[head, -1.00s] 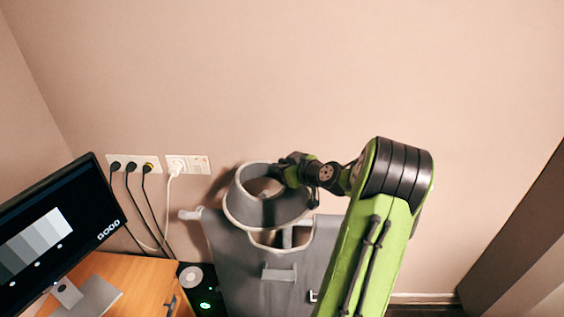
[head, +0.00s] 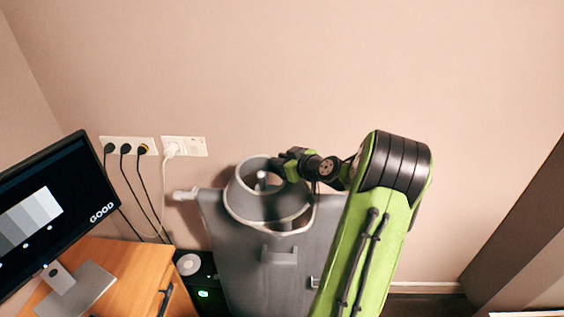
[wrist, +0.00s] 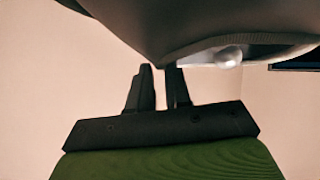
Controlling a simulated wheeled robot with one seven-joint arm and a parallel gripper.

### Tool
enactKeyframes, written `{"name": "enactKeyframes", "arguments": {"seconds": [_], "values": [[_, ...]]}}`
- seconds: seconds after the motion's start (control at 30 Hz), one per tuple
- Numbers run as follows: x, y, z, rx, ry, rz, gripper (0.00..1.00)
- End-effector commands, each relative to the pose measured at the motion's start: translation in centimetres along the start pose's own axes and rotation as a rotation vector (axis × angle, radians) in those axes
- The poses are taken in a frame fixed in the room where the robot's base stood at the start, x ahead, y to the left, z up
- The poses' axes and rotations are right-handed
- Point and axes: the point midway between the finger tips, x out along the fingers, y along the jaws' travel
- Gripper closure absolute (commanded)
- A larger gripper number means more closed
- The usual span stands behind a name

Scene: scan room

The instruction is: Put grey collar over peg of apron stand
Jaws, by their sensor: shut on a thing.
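The grey collar (head: 272,206), a flared ring with a pale edge, is tilted above the apron stand. My gripper (head: 283,167) is shut on the right side of its upper rim. In the wrist view the collar (wrist: 190,22) fills the top, and my fingers (wrist: 161,88) meet its edge. The grey apron (head: 240,255) hangs on the stand below. A pale peg (head: 262,181) shows through the collar's opening, so the collar appears to be around its tip. The peg's lower part is hidden. A pale arm end of the stand (head: 186,194) sticks out at left.
A monitor (head: 55,205) stands on a wooden desk (head: 128,268) at left. Wall sockets (head: 184,146) with hanging cables are behind. A dark box (head: 195,270) with a green light is beside the apron. The wall above and the right side are clear.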

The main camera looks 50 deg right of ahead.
Motion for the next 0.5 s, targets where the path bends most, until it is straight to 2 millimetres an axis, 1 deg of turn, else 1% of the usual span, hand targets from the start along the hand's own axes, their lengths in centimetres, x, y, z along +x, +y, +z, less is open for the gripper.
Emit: {"name": "enactKeyframes", "arguments": {"seconds": [0.27,0.3,0.47,0.5], "values": [[0.00,-0.02,-0.12,-0.001,0.002,-0.001,1.00],[-0.01,-0.02,-0.12,-0.001,0.002,-0.001,0.79],[-0.01,-0.02,-0.10,-0.001,0.001,-0.001,0.54],[-0.01,-0.02,-0.09,-0.001,0.001,-0.001,0.52]]}}
